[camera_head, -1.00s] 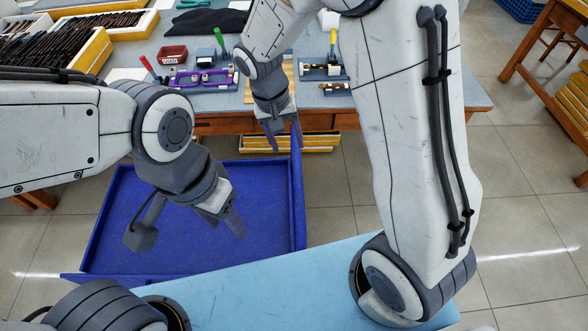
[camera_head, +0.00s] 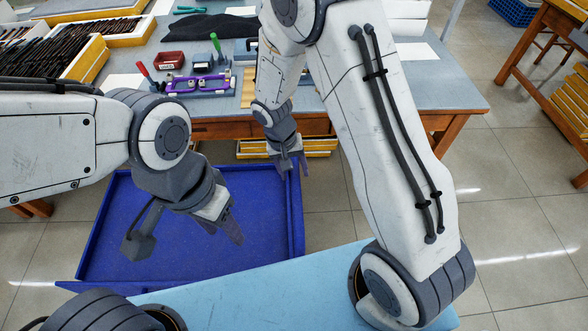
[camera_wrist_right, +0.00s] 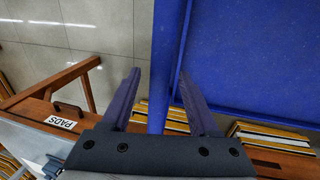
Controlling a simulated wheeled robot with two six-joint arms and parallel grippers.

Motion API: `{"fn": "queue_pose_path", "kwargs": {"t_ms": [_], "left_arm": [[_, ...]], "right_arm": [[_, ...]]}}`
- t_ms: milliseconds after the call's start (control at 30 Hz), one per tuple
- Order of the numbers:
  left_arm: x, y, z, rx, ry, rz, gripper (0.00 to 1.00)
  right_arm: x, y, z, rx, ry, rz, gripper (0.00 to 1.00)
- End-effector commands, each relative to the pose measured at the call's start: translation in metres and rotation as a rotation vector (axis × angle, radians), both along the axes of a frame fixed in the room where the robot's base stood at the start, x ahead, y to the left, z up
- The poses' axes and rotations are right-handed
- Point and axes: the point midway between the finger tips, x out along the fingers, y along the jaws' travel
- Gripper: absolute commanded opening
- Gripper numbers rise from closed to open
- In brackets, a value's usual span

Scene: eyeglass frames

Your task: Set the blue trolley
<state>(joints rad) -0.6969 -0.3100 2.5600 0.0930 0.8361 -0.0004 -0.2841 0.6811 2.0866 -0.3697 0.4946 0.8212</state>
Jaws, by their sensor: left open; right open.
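The blue trolley (camera_head: 150,270) stands on the floor in front of the workbench, a shallow open tray with raised walls and a bare inside. It also shows in the right wrist view (camera_wrist_right: 260,60). My right gripper (camera_head: 293,170) is open at the trolley's far right corner, pointing down. In the right wrist view the fingers (camera_wrist_right: 159,78) lie on either side of a blue wall or bar of the trolley; I cannot tell whether they touch it. My left gripper (camera_head: 225,232) is open and appears over the trolley's inside, with nothing between its fingers.
A light blue surface (camera_head: 270,275) is in front. Tiled floor (camera_head: 510,230) at right is clear.

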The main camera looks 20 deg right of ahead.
Motion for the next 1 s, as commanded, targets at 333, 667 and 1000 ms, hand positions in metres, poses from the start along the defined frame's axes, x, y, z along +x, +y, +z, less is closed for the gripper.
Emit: {"fn": "queue_pose_path", "kwargs": {"t_ms": [333,667,1000], "left_arm": [[0.0,0.0,0.0,0.0,0.0,0.0,0.5],[0.0,0.0,0.0,0.0,0.0,0.0,0.5],[0.0,0.0,0.0001,0.0,0.0,0.0,0.5]], "right_arm": [[-0.0001,0.0001,0.0004,0.0,0.0,0.0,0.0],[0.0,0.0002,0.0007,0.0,0.0,0.0,0.0],[0.0001,0.0004,0.0008,0.0,0.0,0.001,0.0]]}}
